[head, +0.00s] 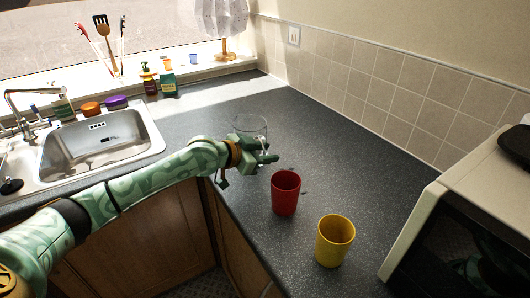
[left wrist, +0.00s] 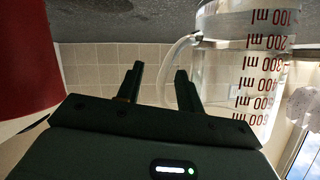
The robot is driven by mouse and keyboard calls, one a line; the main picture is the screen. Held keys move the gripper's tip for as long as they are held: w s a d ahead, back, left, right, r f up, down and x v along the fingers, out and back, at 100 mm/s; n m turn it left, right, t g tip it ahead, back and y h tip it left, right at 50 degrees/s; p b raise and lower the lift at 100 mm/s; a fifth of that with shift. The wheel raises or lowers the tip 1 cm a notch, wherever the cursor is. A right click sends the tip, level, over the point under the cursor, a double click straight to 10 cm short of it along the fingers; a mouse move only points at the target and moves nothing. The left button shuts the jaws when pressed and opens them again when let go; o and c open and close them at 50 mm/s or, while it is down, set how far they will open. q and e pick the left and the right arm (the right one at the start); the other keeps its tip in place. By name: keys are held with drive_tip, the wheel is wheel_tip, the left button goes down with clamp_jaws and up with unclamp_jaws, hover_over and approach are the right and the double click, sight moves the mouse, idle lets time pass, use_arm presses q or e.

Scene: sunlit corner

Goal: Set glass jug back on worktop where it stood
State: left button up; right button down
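The clear glass jug (head: 250,127) is upright on the dark worktop (head: 330,170), behind my left gripper. In the left wrist view, which is upside down, the jug (left wrist: 245,70) has red ml marks and a glass handle (left wrist: 172,62). My left gripper (head: 270,158) is beside the jug at its handle. Its two fingers (left wrist: 158,78) are apart, with part of the handle showing between and behind them, and a gap remains. The jug's base is hidden in the head view and cut off in the wrist view. My right gripper is not in view.
A red cup (head: 285,192) stands close to my left gripper, and a yellow cup (head: 335,240) stands nearer the front. A microwave (head: 440,225) is at the right. The sink (head: 100,145) is at the left. The worktop behind the jug is clear.

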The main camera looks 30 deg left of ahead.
use_arm(q)
drive_tip(key=shift+r, duration=0.2)
drive_tip(key=p+v, duration=0.3)
drive_tip(key=v, duration=0.9)
drive_tip(key=shift+p, duration=0.3)
